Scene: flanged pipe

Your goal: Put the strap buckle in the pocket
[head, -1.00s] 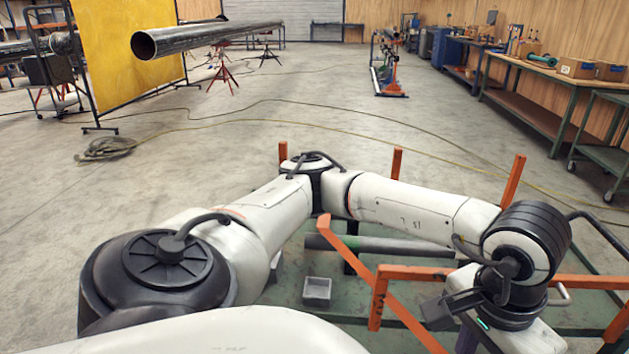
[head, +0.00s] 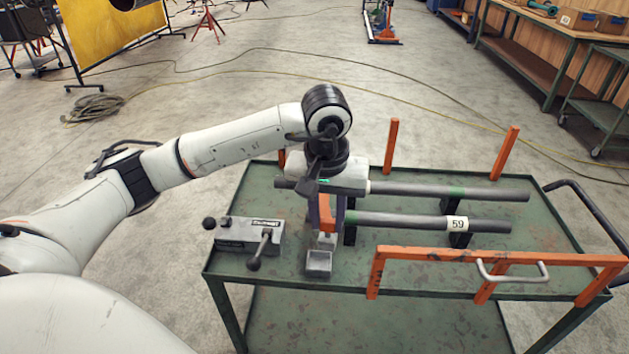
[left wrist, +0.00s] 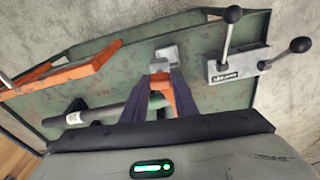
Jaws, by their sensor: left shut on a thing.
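My left gripper (head: 326,212) points down over the cart and is shut on an orange strap (head: 326,206), which shows between its fingers in the left wrist view (left wrist: 160,92). A pale grey piece that looks like the strap buckle (head: 327,239) hangs just below the fingers. The pocket, a small open grey box (head: 318,263), is at the cart's front edge, directly below and slightly nearer. It shows beyond the fingertips in the left wrist view (left wrist: 167,54). I cannot tell whether buckle and pocket touch. My right gripper is out of view.
A grey block with black-knobbed levers (head: 250,235) stands left of the pocket. Two dark pipes (head: 430,222) lie on supports to the right. An orange rail (head: 500,256) runs along the cart's (head: 350,278) front right, and orange posts (head: 391,148) rise behind.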

